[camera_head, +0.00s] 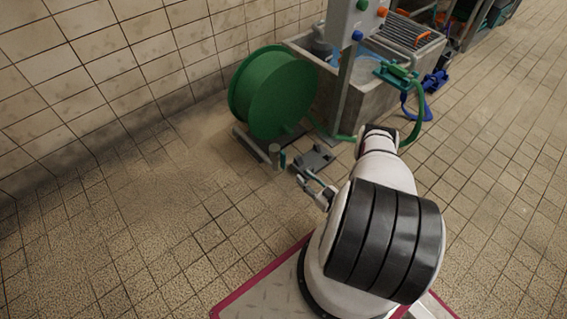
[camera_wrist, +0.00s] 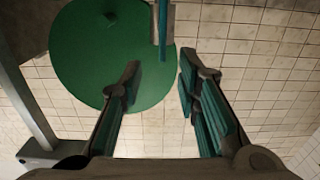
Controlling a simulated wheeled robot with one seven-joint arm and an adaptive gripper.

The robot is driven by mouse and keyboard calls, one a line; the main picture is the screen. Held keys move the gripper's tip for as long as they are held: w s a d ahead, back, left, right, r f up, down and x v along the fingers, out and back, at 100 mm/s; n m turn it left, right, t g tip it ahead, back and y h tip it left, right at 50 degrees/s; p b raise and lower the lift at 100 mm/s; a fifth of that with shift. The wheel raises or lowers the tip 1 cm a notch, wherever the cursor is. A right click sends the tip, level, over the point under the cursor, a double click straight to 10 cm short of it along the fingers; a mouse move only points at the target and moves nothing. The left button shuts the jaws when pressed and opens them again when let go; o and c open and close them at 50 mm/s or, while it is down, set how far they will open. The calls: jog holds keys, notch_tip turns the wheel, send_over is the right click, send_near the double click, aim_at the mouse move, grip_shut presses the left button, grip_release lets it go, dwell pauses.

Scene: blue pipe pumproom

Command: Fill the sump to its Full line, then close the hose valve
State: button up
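The sump looks to be the grey concrete basin (camera_head: 368,108) at the upper middle of the head view. Bluish water (camera_head: 333,58) shows in part behind the post; I cannot make out the Full line or the level. A green hose (camera_head: 418,122) runs along the floor and up to a green fitting (camera_head: 397,72) at the basin's rim. My gripper (camera_head: 311,183) is low, in front of the green reel (camera_head: 272,92). In the wrist view my gripper (camera_wrist: 158,76) is open and empty. A teal bar (camera_wrist: 163,30) on a grey post is ahead of its fingertips; I cannot tell whether it is the hose valve.
A grey control post (camera_head: 345,85) with coloured buttons stands before the basin. A short grey post (camera_head: 274,155) and a low metal frame (camera_head: 312,158) are beside the reel. Blue pipe parts (camera_head: 436,80) lie right of the basin. Tiled floor at left is clear.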

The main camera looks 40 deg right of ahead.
aim_at(285, 160)
jog(key=w+b, duration=0.1)
jog(key=w, duration=0.3)
jog(key=w+b, duration=0.2)
jog(key=w, duration=0.3)
jog(key=w+a+b, duration=0.1)
jog(key=w, duration=0.3)
jog(key=shift+w+f, duration=0.15)
jog(key=shift+c, duration=0.2)
jog(key=shift+d, duration=0.1)
grip_shut()
